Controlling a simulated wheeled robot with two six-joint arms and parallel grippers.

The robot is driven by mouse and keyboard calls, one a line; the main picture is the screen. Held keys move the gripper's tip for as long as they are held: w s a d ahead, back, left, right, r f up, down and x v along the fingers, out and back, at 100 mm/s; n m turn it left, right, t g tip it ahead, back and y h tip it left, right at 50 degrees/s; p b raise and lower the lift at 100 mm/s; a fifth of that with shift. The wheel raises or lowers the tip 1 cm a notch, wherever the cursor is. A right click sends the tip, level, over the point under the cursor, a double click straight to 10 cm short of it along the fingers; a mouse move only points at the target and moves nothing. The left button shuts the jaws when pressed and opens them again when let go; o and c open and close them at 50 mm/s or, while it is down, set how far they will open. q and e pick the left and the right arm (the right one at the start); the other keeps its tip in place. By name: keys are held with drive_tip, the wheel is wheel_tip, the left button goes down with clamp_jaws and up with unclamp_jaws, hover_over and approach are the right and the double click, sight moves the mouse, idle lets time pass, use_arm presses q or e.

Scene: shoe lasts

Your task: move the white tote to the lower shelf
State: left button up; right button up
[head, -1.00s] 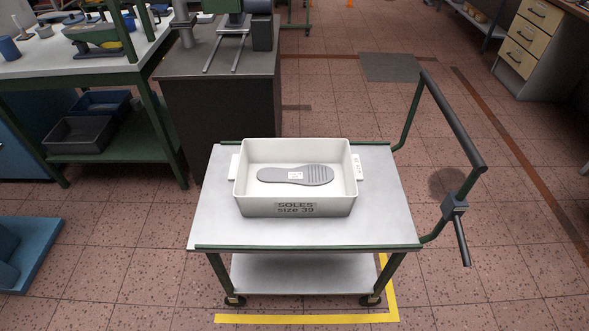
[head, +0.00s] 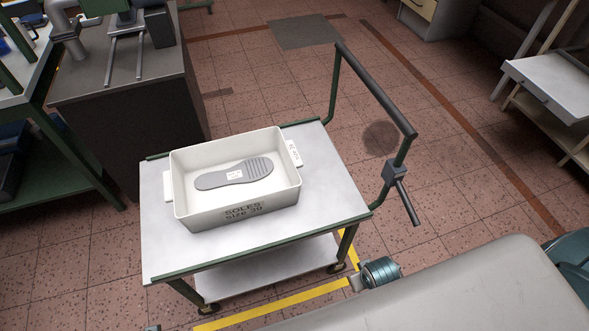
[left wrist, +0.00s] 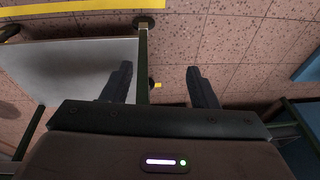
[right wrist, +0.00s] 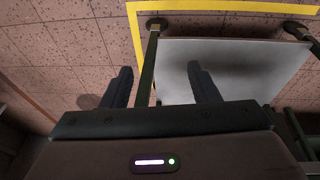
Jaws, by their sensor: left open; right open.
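The white tote (head: 190,208), marked "SOLES size 39", stands on the upper shelf (head: 330,205) of a green-framed trolley. A grey shoe sole (head: 234,174) with a small white label lies in it. The tote has a handle tab at its left and right ends. The lower shelf (head: 265,270) shows only in part under the upper one, and that part is bare. My left gripper (left wrist: 160,85) is open and empty, with the trolley's lower shelf (left wrist: 75,70) beyond it. My right gripper (right wrist: 160,82) is open and empty, with the lower shelf (right wrist: 225,65) beyond it too. Neither touches the tote.
The trolley's push handle (head: 375,90) rises at its right side. Yellow floor tape (head: 285,300) runs around the trolley's near side. A dark cabinet (head: 150,120) with a machine stands behind left. A white-topped bench (head: 560,85) is at the right. Tiled floor lies open between.

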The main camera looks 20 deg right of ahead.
use_arm(q)
wheel_tip(320, 180, up, 14)
drive_tip(key=w+d+t+p, duration=0.1)
drive_tip(key=w+p, duration=0.1)
drive_tip(key=w, duration=0.1)
use_arm(e)
drive_tip(key=w+a+r, duration=0.1)
drive_tip(key=w+r, duration=0.2)
drive_tip(key=r, duration=1.1)
use_arm(q)
drive_tip(key=t+h, duration=0.1)
approach(168, 185)
drive_tip(key=shift+a+f+n, duration=0.25)
drive_tip(key=shift+f+n, duration=0.15)
drive_tip(key=shift+f, duration=0.25)
use_arm(e)
drive_tip(key=g+y, duration=0.1)
approach(293, 152)
use_arm(q)
drive_tip(key=shift+w+d+r+h, duration=0.1)
drive_tip(key=shift+w+d+h, duration=0.05)
drive_tip(key=shift+w+h, duration=0.15)
drive_tip(key=shift+s, duration=0.1)
use_arm(e)
drive_tip(key=shift+r, duration=0.35)
use_arm(q)
drive_tip(key=shift+r, duration=0.1)
